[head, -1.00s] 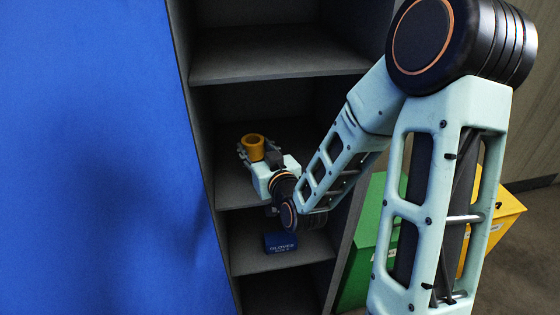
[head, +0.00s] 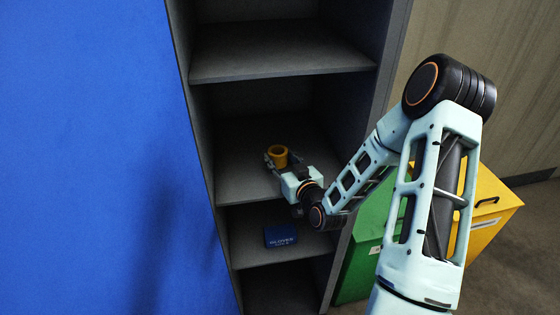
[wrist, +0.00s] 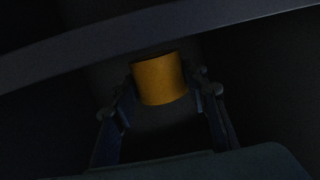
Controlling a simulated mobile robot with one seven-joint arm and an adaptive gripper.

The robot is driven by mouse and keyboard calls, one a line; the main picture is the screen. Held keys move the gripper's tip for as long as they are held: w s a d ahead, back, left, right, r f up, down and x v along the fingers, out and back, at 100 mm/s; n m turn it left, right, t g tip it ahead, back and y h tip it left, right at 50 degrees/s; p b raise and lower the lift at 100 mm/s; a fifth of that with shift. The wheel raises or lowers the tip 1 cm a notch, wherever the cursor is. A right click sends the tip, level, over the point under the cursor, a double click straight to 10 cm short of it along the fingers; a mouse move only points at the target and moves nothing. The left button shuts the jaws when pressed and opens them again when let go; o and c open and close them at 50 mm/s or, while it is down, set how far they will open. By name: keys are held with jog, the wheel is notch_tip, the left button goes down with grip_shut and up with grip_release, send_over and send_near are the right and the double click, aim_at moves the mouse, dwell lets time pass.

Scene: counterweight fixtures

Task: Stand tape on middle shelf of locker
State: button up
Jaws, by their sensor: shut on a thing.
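The tape (head: 277,156) is a yellow-orange roll with its hole facing up in the head view. My gripper (head: 278,160) is shut on it, with one finger on each side. In the wrist view the tape (wrist: 160,79) sits between the two fingertips (wrist: 163,88). The locker (head: 203,140) is grey and open at the front. My gripper and the tape are inside it, over the middle shelf (head: 240,180). I cannot tell whether the tape touches that shelf.
A blue door or panel (head: 90,150) fills the left side. The upper shelf (head: 280,55) is empty. A dark blue gloves box (head: 281,236) lies on the shelf below. Green (head: 365,245) and yellow (head: 497,212) bins stand right of the locker.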

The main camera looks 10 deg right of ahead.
jog(key=shift+f, duration=0.55)
jog(key=shift+f+b, duration=0.25)
jog(key=shift+b, duration=0.05)
jog(key=o, duration=1.2)
jog(key=shift+r, duration=0.15)
jog(key=shift+r+p, duration=0.2)
jog(key=shift+p, duration=0.25)
jog(key=b+v, duration=0.1)
jog(key=v, duration=0.8)
jog(key=shift+s+r, duration=0.15)
jog(key=shift+s, duration=0.15)
jog(key=p+v, duration=0.2)
jog(key=p, duration=0.2)
jog(key=shift+s+f, duration=0.2)
jog(key=shift+f, duration=0.05)
